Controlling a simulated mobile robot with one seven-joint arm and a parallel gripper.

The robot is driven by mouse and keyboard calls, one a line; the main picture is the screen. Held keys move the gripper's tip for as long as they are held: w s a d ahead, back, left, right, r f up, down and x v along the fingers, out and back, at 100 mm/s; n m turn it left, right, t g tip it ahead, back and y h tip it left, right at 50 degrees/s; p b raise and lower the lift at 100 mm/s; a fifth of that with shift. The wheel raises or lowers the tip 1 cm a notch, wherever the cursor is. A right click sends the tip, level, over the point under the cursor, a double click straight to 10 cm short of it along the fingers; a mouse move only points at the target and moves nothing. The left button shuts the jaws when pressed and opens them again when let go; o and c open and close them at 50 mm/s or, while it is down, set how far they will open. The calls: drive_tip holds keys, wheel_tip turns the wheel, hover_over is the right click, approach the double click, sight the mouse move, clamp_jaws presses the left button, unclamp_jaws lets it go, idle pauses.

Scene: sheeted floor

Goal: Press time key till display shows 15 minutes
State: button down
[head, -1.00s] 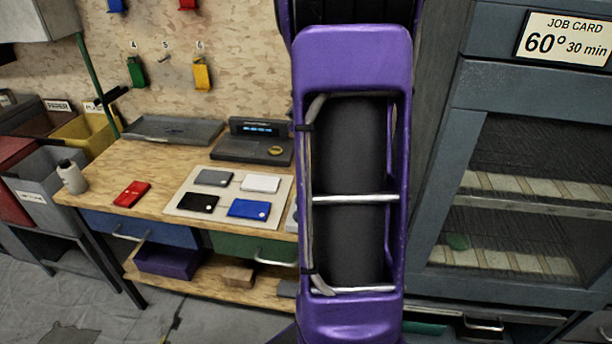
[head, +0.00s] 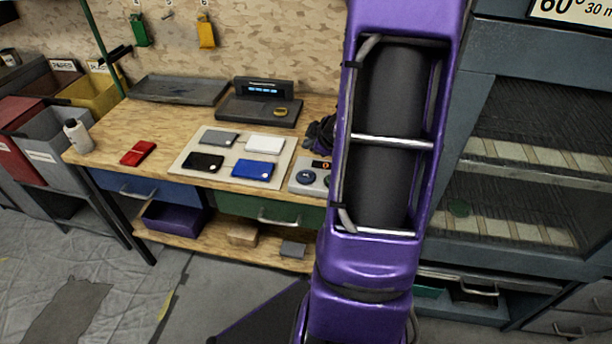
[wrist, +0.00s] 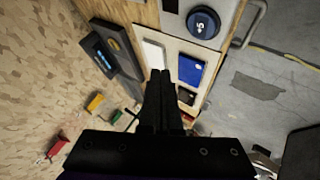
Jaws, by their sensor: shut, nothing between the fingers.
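A pale control box (head: 303,187) stands at the right end of the bench, partly hidden behind my purple arm. It carries a small dark display (head: 321,165) with an orange digit, too small and cut off to read surely. A dark blue round key (head: 306,178) sits on its face, with part of another beside it. In the wrist view a round blue key marked +5 (wrist: 203,22) shows at the top. My gripper (wrist: 160,75) is shut and empty, pointing toward the board of cards, apart from the key. In the head view my arm hides it.
A board (head: 213,165) with several coloured cards lies left of the box. A console with a blue display (head: 262,90) stands behind. A grey cabinet (head: 470,120) is at right, with a cut-off job card (head: 580,10) reading 60°, 30. A red case (head: 138,153) lies left.

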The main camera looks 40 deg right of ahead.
sight(309, 178)
wheel_tip(309, 178, down, 8)
drive_tip(key=b, duration=0.6)
drive_tip(key=shift+f+b, duration=0.15)
drive_tip(key=shift+b, duration=0.15)
idle(1.5)
drive_tip(key=shift+f, duration=0.3)
drive_tip(key=shift+f+b, duration=0.4)
drive_tip(key=shift+b, duration=0.15)
idle(0.4)
drive_tip(key=shift+r, duration=0.1)
drive_tip(key=shift+r+p, duration=0.7)
drive_tip(key=shift+p, duration=0.2)
drive_tip(key=shift+r, duration=0.1)
wheel_tip(309, 178, up, 5)
drive_tip(key=p, duration=0.5)
idle(0.5)
